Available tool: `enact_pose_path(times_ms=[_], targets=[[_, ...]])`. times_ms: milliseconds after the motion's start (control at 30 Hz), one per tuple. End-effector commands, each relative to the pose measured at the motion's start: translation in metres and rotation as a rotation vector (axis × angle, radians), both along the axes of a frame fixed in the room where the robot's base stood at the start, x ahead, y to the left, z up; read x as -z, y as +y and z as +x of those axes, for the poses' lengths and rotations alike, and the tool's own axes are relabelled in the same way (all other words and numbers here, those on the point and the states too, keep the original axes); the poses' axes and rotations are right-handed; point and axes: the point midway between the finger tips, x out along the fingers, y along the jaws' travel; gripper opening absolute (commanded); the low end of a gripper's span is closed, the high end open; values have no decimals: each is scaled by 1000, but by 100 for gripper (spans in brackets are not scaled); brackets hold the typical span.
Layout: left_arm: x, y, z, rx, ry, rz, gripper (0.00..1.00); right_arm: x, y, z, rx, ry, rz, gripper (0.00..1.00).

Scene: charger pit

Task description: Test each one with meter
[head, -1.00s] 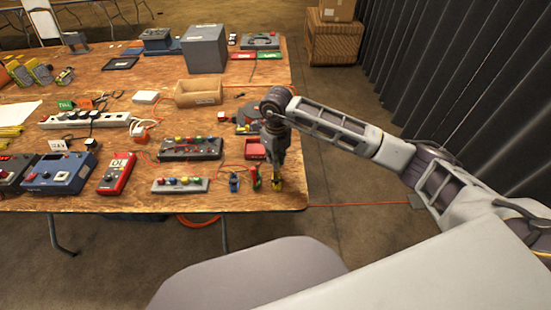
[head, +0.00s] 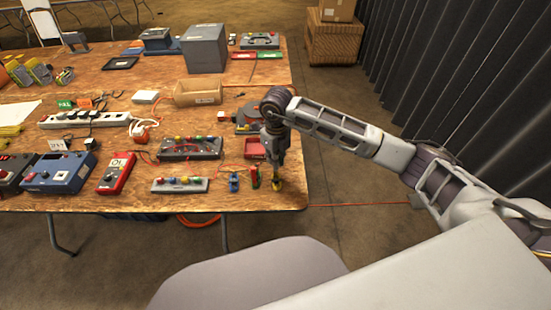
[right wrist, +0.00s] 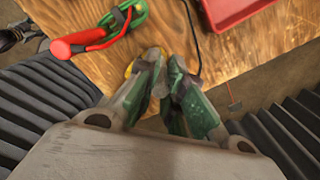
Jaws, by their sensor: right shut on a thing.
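My right gripper (head: 277,181) is at the table's front right corner, pointing down. Its fingers are shut on a small yellow thing (head: 278,187), largely hidden by the fingers. A yellow edge (right wrist: 132,66) shows beside the fingertips of the right gripper (right wrist: 172,58) in the right wrist view. Left of it lie a green and red piece (head: 255,178) and a blue piece (head: 234,182). The green piece (right wrist: 126,17) with its red end (right wrist: 75,42) also shows in the right wrist view. The red meter (head: 117,173) lies further left. My left gripper is out of view.
A strip with coloured knobs (head: 180,186) and a black box with coloured knobs (head: 190,148) stand left of the gripper. A red tray (head: 255,149) lies just behind it. A blue device (head: 58,174) stands at the left. The wooden table (head: 225,202) ends close to the gripper.

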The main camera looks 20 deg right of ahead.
Motion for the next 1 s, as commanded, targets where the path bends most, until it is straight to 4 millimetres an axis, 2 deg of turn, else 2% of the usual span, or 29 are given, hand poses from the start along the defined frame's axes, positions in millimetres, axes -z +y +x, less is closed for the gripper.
enact_pose_path(times_ms=[367, 400, 567, 767, 800, 900, 1000], targets=[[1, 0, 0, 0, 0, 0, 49, 1, 0, 0, 0, 0, 0, 0], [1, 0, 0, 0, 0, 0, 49, 1, 0, 0, 0, 0, 0, 14], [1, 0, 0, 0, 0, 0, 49, 1, 0, 0, 0, 0, 0, 35], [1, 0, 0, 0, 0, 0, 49, 1, 0, 0, 0, 0, 0, 35], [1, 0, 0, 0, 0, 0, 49, 1, 0, 0, 0, 0, 0, 37], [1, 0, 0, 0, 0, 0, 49, 1, 0, 0, 0, 0, 0, 49], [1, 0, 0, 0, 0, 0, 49, 1, 0, 0, 0, 0, 0, 50]])
